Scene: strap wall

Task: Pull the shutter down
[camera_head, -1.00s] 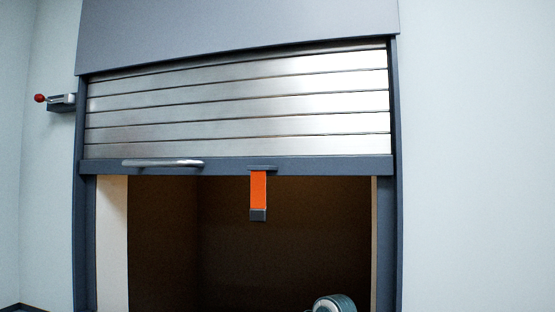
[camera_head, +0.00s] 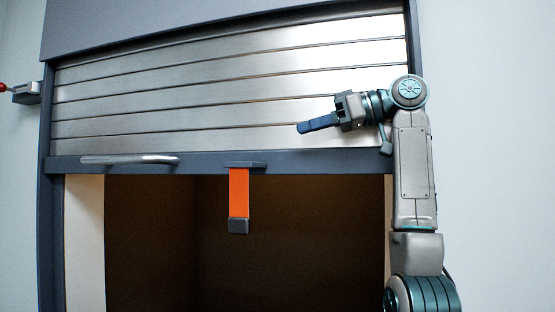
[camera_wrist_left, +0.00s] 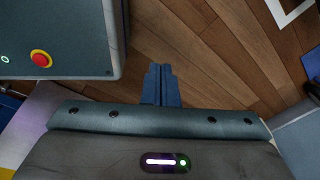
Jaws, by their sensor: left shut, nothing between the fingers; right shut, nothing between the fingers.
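The silver slatted shutter (camera_head: 200,95) is partly down in its dark frame, with a dark opening below it. A metal bar handle (camera_head: 130,160) sits on the left of its blue-grey bottom rail (camera_head: 330,160). An orange strap (camera_head: 239,192) with a grey end piece hangs from the rail. My right gripper (camera_head: 303,128) is shut and empty, pointing left in front of the lower slats, above and right of the strap and apart from it. My left gripper (camera_wrist_left: 161,72) shows in the left wrist view, shut and empty above a wooden floor; it is out of the head view.
A grey latch with a red knob (camera_head: 14,91) is on the wall left of the frame. Pale wall (camera_head: 485,150) lies to the right. In the left wrist view, a red button (camera_wrist_left: 41,59) sits on a dark grey body at the upper left.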

